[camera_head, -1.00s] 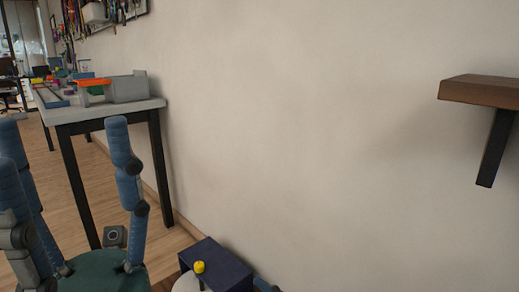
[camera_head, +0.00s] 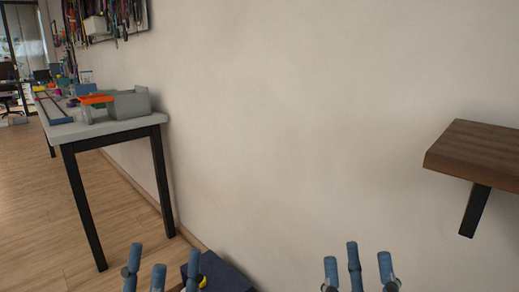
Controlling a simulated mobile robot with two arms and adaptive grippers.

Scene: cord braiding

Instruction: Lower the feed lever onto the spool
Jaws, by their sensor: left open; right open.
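I cannot make out a feed lever or a spool for sure. On the grey table (camera_head: 110,126) at the left stands a grey open box (camera_head: 130,104) with a flat orange piece (camera_head: 96,99) at its left side. At the bottom edge a yellow knob (camera_head: 202,282) shows beside a dark blue box (camera_head: 226,277), partly cut off. My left gripper (camera_head: 158,264) is open at the bottom left, its blue fingers upright and overlapping the knob's area in the picture. My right gripper (camera_head: 356,264) is open and empty at the bottom, in front of the wall.
A brown wooden shelf (camera_head: 478,150) on a black bracket juts from the wall at the right. A long blue tray (camera_head: 52,108) lies on the table. Cords (camera_head: 120,18) hang on the wall at the back left. Wooden floor (camera_head: 40,220) is clear left of the table.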

